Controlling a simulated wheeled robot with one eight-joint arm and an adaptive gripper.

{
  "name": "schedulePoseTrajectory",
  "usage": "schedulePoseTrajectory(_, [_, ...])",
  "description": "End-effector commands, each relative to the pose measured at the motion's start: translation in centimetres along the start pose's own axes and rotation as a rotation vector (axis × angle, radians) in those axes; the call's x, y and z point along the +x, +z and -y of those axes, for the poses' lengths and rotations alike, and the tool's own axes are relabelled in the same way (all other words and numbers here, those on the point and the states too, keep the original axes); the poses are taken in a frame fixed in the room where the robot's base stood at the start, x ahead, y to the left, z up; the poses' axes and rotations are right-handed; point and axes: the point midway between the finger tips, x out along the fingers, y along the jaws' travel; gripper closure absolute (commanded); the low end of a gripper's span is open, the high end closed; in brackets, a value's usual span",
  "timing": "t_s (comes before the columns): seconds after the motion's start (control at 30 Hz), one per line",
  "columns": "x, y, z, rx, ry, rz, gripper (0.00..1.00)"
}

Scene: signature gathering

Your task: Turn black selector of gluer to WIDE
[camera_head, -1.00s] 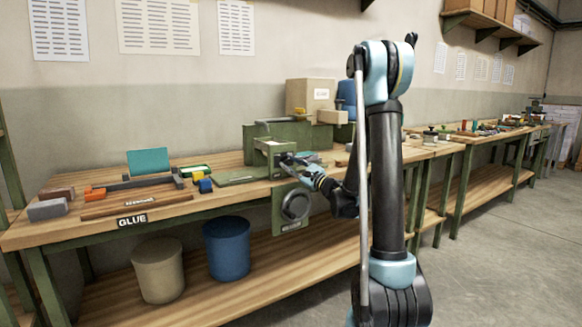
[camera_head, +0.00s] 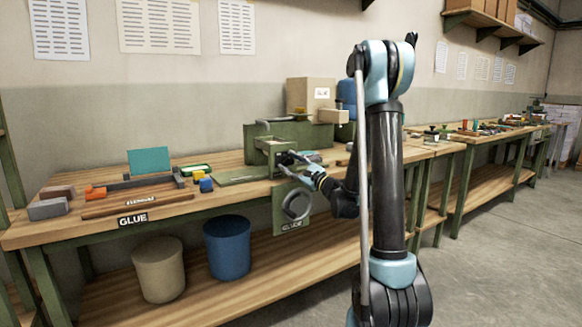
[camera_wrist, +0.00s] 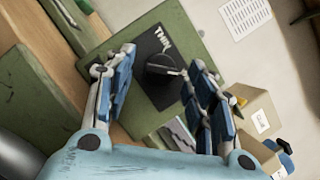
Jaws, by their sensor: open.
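The gluer (camera_head: 312,133) is a green machine on the bench in the head view. In the wrist view its green face (camera_wrist: 150,122) carries a dark plate (camera_wrist: 158,98) with white lettering that seems to read THIN. The black selector (camera_wrist: 160,66) is a round knob on this plate, with a light mark towards its right side. My gripper (camera_wrist: 162,58) is open, with one finger on each side of the selector. I cannot tell whether either finger touches it. In the head view my gripper (camera_head: 288,158) is in front of the gluer and hides the selector.
A cardboard box (camera_head: 310,93) stands behind the gluer.

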Motion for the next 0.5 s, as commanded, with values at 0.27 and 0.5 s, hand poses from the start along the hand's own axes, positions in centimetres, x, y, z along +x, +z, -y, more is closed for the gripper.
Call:
schedulePoseTrajectory(0.27, [-3.4, -0.1, 0.1, -0.001, -0.002, -0.003, 0.50])
schedulePoseTrajectory(0.5, [-7.9, -0.2, 0.1, -0.001, -0.002, -0.002, 0.50])
